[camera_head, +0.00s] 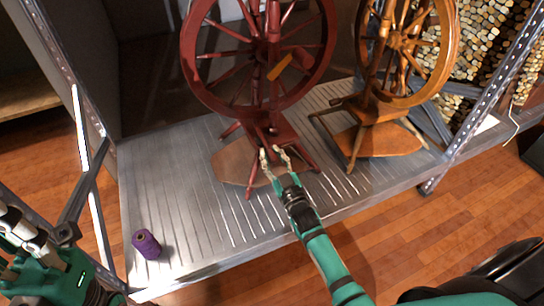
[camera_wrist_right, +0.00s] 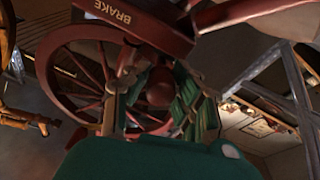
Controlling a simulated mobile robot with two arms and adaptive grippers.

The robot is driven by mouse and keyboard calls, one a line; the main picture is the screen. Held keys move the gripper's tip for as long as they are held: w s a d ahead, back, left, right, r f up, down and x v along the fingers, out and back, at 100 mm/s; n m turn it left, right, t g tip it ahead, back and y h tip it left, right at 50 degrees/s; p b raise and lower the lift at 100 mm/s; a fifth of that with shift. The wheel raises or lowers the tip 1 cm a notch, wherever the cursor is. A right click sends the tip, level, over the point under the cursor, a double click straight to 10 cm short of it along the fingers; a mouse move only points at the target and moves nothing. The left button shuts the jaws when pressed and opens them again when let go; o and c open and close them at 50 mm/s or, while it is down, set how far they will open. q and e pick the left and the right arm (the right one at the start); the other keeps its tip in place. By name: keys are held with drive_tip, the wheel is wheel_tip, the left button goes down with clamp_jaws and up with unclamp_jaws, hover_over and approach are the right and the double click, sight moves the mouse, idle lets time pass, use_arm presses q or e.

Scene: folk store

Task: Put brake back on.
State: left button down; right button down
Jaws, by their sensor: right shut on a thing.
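A dark red spinning wheel (camera_head: 272,45) stands upright on a grey metal shelf. In the right wrist view, a dark red bar labelled "BRAKE" (camera_wrist_right: 125,17) crosses the top, with the spoked wheel (camera_wrist_right: 72,70) behind it. My right gripper (camera_head: 274,153) reaches to the wheel's lower front, above its brown treadle (camera_head: 232,163). In the wrist view its fingers (camera_wrist_right: 152,98) are on either side of a round red knob (camera_wrist_right: 158,88), shut on it. The fingers partly hide the knob. My left gripper (camera_head: 22,228) is at the lower left, away from the wheel; its opening is unclear.
An orange-brown spinning wheel (camera_head: 400,45) stands close on the right. A purple thread spool (camera_head: 146,244) sits at the shelf's front left. Metal posts (camera_head: 482,98) bound the shelf (camera_head: 185,190). The shelf's left middle is clear.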

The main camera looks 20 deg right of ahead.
drive_tip(key=shift+a, duration=0.15)
drive_tip(key=c, duration=1.1)
unclamp_jaws()
drive_tip(key=shift+f, duration=0.1)
drive_tip(key=shift+s+f, duration=0.1)
drive_tip(key=shift+s, duration=0.1)
drive_tip(key=s+f, duration=0.1)
drive_tip(key=s, duration=1)
drive_tip(key=shift+s+d+f, duration=0.2)
drive_tip(key=shift+d+f, duration=0.15)
drive_tip(key=shift+d, duration=0.1)
